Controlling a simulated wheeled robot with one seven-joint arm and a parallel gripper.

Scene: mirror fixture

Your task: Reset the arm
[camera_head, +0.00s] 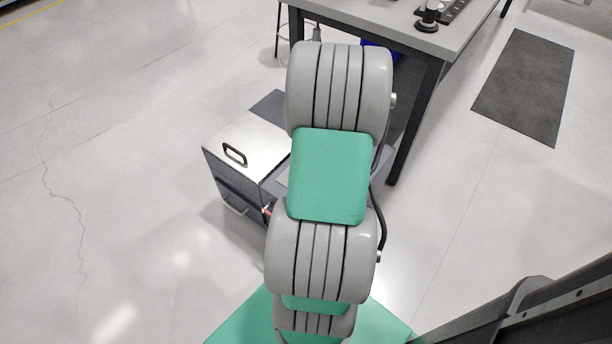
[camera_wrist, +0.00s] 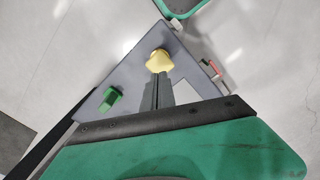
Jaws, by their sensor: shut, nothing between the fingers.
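My gripper (camera_wrist: 157,80) shows in the wrist view as two dark fingers close together, shut and empty. A pale yellow knob-like piece (camera_wrist: 160,61) appears at the fingertips; whether they touch it I cannot tell. A green piece (camera_wrist: 110,98) stands on a grey angular surface (camera_wrist: 136,73) left of the fingers. In the head view my grey and green arm rises through the middle of the picture. The gripper is not visible there.
A table (camera_head: 400,22) with dark legs stands at the top. A black knob-shaped object (camera_head: 428,18) is on it. A metal-topped cabinet (camera_head: 247,140) with a black handle sits left of my arm. A dark mat (camera_head: 525,85) lies right. The left floor is clear.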

